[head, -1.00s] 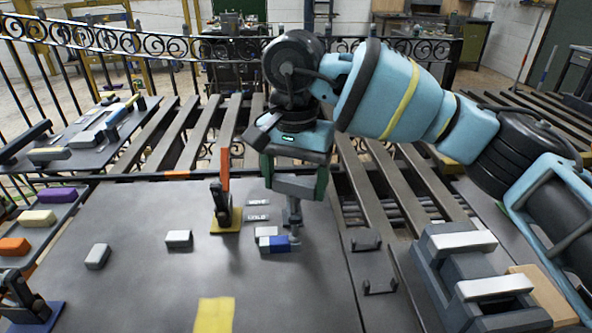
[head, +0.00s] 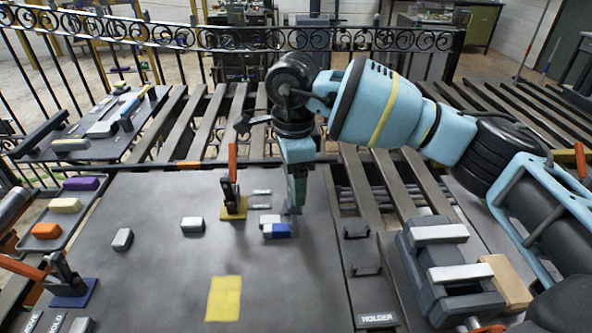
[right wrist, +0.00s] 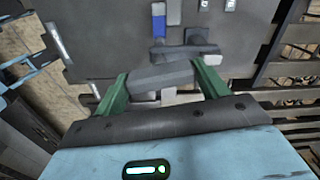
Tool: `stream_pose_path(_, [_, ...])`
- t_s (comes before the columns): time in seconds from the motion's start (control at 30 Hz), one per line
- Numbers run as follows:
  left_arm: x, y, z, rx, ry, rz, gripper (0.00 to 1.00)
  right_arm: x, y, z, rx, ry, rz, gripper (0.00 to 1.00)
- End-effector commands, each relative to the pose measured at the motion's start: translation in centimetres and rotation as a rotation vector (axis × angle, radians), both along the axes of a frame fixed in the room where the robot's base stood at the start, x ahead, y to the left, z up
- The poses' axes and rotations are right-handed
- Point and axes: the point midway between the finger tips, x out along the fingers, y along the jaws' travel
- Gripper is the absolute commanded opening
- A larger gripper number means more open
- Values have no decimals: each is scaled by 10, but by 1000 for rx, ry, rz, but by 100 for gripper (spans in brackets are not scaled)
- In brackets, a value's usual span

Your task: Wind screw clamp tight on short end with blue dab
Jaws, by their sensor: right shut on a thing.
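The short end with the blue dab (head: 281,230) lies on the dark table beside a pale block (head: 268,219); the blue also shows in the right wrist view (right wrist: 158,22). My right gripper (head: 297,192) is above and just right of it, pointing down. It is shut on a grey bar (right wrist: 158,77), which spans its green fingers and seems to be the handle of the screw clamp (head: 294,222). The clamp stands at the right side of the blue end and is mostly hidden. I cannot tell how tight it is. My left gripper is not in view.
A toggle clamp on a yellow base (head: 233,208) stands close left, orange handle up. A blue-based clamp (head: 73,294) is at front left. Loose pale blocks (head: 192,225) and a yellow patch (head: 223,298) lie on the table. A grey fixture (head: 455,265) stands right.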

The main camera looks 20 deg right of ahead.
Motion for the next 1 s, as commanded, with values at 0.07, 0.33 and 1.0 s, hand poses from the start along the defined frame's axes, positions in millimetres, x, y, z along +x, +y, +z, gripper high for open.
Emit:
stream_pose_path(0.07, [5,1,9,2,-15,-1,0,0,-1,7,0,-7,-77,50])
stream_pose_path(0.33, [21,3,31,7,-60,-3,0,0,0,9,1,-9,-332,50])
stream_pose_path(1.0, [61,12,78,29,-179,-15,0,1,0,8,4,-11,-968,50])
